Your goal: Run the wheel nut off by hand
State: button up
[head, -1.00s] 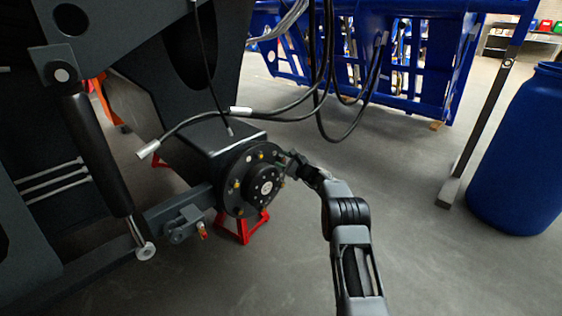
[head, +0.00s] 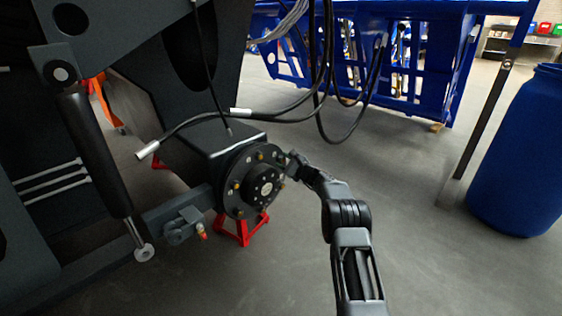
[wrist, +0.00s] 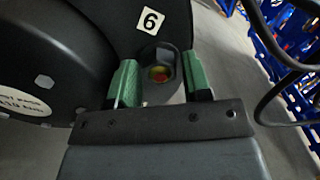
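The wheel hub (head: 250,182) is a dark disc with several brass-tipped studs around its rim and a raised centre cap. My gripper (head: 290,160) is at the hub's right upper edge. In the wrist view, the two green fingertips of my gripper (wrist: 161,80) stand on either side of a dark wheel nut (wrist: 164,53), with a yellow and red stud end in its middle. The fingers are very close to the nut's sides; I cannot tell whether they touch it. A white label with a 6 (wrist: 150,20) is on the hub above the nut. The nut is hidden in the head view.
A red stand (head: 240,230) is under the hub. Black hoses (head: 320,100) hang above and behind my arm. A blue frame (head: 370,60) is behind, and a blue barrel (head: 520,150) and post (head: 485,120) are at right. Floor right of my arm is clear.

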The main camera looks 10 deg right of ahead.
grip_shut()
jog(key=shift+b, duration=0.35)
